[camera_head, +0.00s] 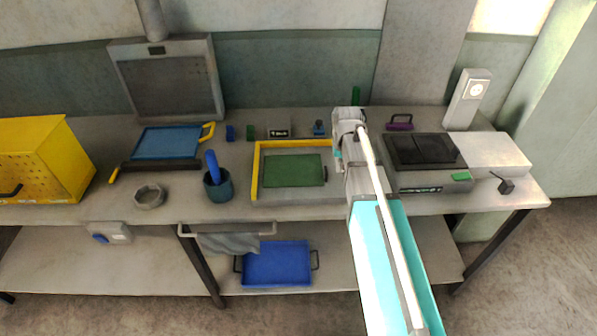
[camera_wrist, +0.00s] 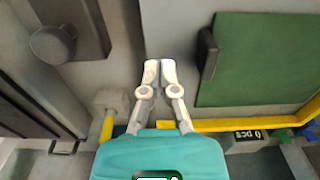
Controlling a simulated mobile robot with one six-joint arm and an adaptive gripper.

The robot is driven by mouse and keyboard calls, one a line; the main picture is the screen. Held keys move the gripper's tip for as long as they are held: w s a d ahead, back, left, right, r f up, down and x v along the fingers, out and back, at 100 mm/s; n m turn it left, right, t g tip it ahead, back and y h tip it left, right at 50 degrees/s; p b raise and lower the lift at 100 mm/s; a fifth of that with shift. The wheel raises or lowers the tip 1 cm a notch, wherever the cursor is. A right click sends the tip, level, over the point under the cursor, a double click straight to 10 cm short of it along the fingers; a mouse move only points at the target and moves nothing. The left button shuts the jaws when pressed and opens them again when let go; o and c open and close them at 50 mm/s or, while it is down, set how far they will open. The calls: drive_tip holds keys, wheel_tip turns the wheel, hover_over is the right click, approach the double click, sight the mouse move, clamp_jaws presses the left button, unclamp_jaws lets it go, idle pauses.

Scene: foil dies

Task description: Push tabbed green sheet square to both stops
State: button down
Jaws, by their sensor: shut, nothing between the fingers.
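The green sheet (camera_head: 293,170) lies flat on a pale plate (camera_head: 300,198) with yellow stops along its left (camera_head: 255,172) and back (camera_head: 295,144). Gaps show between the sheet and both stops. A dark upright tab (camera_head: 326,174) stands at the sheet's right edge. In the wrist view, the sheet (camera_wrist: 262,60) is at the right, its tab (camera_wrist: 207,53) at its left edge, and the back stop (camera_wrist: 205,125) below. My gripper (camera_wrist: 159,68) is shut and empty, on the tab's outer side, apart from it. My arm hides its fingertips in the head view.
A dark-topped machine (camera_head: 425,150) stands close to the right of my arm. A blue-handled tool stands in a dark cup (camera_head: 218,186) to the left of the plate. A small display reading "0 pcs" (camera_wrist: 247,135) and small blocks stand behind the back stop.

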sight(326, 170)
drive_tip(key=shift+f+b, duration=0.45)
drive_tip(key=shift+f, duration=0.05)
idle(0.3)
drive_tip(key=shift+a, duration=2.3)
idle(0.9)
drive_tip(key=shift+d, duration=0.25)
drive_tip(key=shift+d, duration=0.4)
drive_tip(key=shift+r, duration=0.1)
wheel_tip(326, 170, up, 8)
drive_tip(key=p, duration=0.8)
idle(0.4)
